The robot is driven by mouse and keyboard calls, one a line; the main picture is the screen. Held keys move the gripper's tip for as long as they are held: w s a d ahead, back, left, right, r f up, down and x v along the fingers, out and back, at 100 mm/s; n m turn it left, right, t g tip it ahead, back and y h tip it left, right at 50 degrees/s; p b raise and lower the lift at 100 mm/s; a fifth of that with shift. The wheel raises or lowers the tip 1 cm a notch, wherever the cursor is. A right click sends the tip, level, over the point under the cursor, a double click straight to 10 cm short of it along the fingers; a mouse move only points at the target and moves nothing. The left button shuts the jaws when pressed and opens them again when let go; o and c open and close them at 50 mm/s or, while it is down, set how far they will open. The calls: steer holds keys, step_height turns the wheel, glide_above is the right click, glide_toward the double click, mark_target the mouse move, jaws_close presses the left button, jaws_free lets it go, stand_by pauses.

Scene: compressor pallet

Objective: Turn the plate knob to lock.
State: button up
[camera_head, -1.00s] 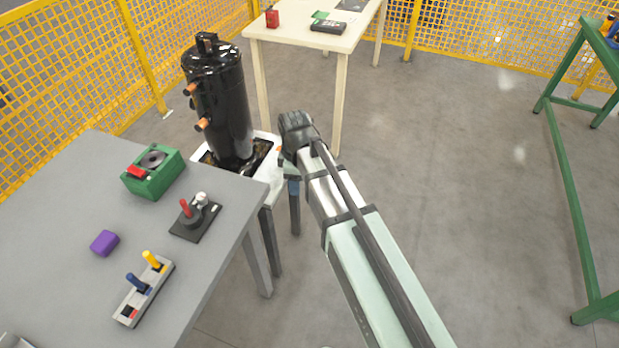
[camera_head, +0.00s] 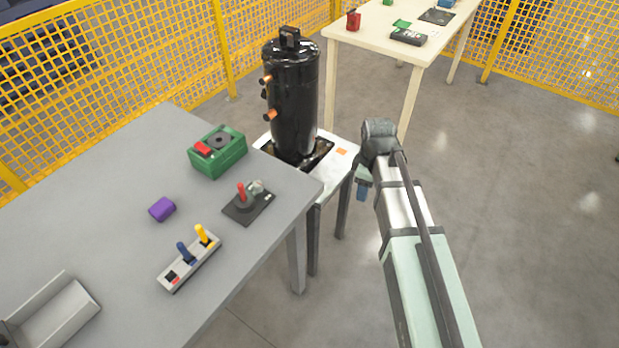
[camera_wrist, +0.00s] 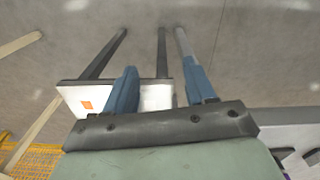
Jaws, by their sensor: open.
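A black plate (camera_head: 238,214) lies on the grey table near its right edge. It carries a red-topped stick (camera_head: 241,190) and a pale, rounded knob (camera_head: 257,187). A green box (camera_head: 222,160) behind it has a round black dial (camera_head: 219,140) and a red part on top. I cannot tell from the label-free parts which one is the plate knob, nor its lock position. My gripper (camera_head: 362,190) hangs to the right of the table, beside the white stand, apart from the plate and box. In the wrist view its two blue fingers (camera_wrist: 158,72) are spread, with nothing between them.
The black compressor (camera_head: 295,100) stands on a white stand (camera_head: 340,160) beside the grey table (camera_head: 110,170). A two-lever box (camera_head: 190,262), a purple block (camera_head: 162,209) and a grey tray (camera_head: 62,312) are on the table. Open floor lies to the right.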

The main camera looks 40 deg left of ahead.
steer(key=s+a+r+n, duration=0.1)
steer(key=s+a+r, duration=0.1)
steer(key=a, duration=0.3)
steer(key=s+a+r+n, duration=0.1)
steer(key=s+a+r, duration=0.2)
steer(key=s+a, duration=0.2)
steer(key=s+a+r+n+y, duration=0.1)
steer(key=s+a+r, duration=0.2)
steer(key=a, duration=0.3)
steer(key=shift+s+r+t, duration=0.1)
steer(key=shift+s+t, duration=0.2)
steer(key=shift+s, duration=0.25)
steer(key=s+a+r+n, duration=0.1)
steer(key=s+a+r, duration=0.4)
steer(key=a, duration=0.1)
step_height(320, 180, up, 5)
steer(key=m+h, duration=0.1)
steer(key=m, duration=1.7)
glide_above(257, 183)
steer(key=shift+g, duration=0.4)
step_height(257, 183, down, 14)
steer(key=shift+r, duration=0.1)
